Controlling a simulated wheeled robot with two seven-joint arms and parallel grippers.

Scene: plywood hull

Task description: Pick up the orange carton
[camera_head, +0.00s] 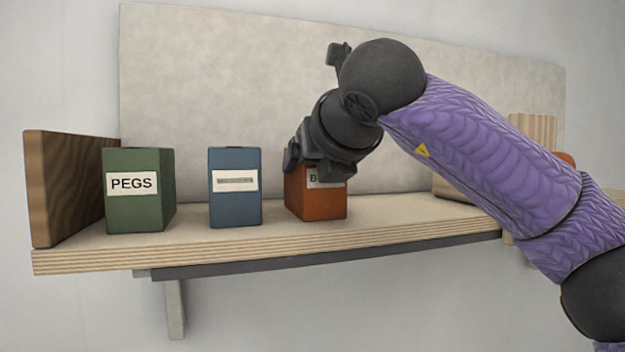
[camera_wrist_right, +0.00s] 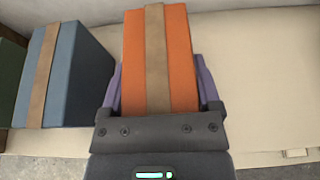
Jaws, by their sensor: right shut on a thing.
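The orange carton (camera_head: 318,204) stands upright on the shelf, right of the blue carton. Its label is partly hidden behind my gripper. My right gripper (camera_head: 318,165) reaches it from above and covers its top. In the right wrist view the orange carton (camera_wrist_right: 180,60), with a tan band, sits between the purple fingers of my right gripper (camera_wrist_right: 158,85), which is shut on it. The carton's base still appears to be at the shelf surface. My left gripper is in neither view.
A blue carton (camera_head: 235,200) and a green carton labelled PEGS (camera_head: 140,208) stand to the left on the plywood shelf (camera_head: 270,240). A dark wooden end panel (camera_head: 65,188) closes the left end.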

